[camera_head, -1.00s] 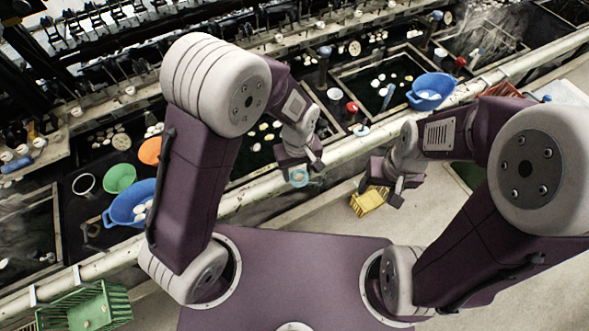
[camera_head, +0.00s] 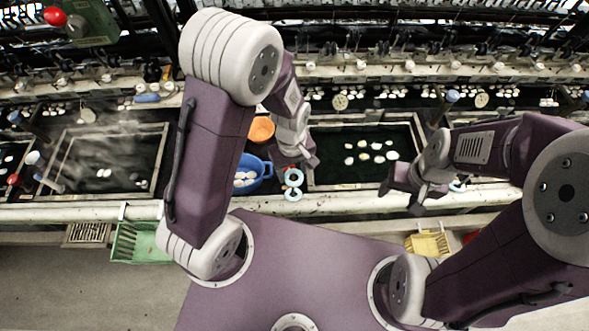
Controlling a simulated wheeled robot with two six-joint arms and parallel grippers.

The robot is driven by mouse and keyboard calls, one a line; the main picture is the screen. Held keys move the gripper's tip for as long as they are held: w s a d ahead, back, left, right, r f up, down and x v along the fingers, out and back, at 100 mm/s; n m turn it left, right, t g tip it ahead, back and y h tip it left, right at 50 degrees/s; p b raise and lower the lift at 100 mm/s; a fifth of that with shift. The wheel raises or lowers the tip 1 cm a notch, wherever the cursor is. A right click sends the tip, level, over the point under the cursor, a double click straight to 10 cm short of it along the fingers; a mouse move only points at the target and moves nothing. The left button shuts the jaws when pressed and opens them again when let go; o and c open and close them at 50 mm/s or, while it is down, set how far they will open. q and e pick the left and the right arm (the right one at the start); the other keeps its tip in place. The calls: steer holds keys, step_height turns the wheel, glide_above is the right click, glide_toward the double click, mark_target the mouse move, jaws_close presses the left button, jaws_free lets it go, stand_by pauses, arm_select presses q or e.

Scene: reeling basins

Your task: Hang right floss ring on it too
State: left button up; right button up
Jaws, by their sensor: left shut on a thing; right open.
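My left gripper (camera_head: 297,160) is over the front of the basins, fingers pointing down, shut on a pale blue floss ring (camera_head: 293,178). A second pale blue ring (camera_head: 293,195) shows just below it, in front of the white rail; I cannot tell whether the two touch or what bears the lower one. A small red spot shows at the upper ring's top. Another pale ring (camera_head: 457,186) shows at the rail on the right, partly hidden behind my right arm. My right gripper (camera_head: 408,193) is open and empty above the rail, left of that ring.
The white rail (camera_head: 350,200) runs along the basins' front. A blue basin (camera_head: 262,172) and an orange bowl (camera_head: 261,129) stand left of my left gripper. A dark water basin (camera_head: 340,172) with cocoons lies between the grippers. A green crate (camera_head: 140,245) and yellow crate (camera_head: 428,243) are below.

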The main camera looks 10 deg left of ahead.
arm_select(q)
steer(key=f+b, duration=0.3)
steer(key=f, duration=0.1)
steer(key=shift+w+a+b, duration=0.1)
steer(key=shift+a+b, duration=0.2)
steer(key=shift+f+b, duration=0.3)
steer(key=shift+f, duration=0.05)
steer(key=shift+d, duration=0.2)
steer(key=shift+a, duration=0.1)
steer(key=shift+f, duration=0.1)
steer(key=shift+f+b, duration=1.5)
steer(key=shift+f, duration=0.7)
steer(key=o, duration=1)
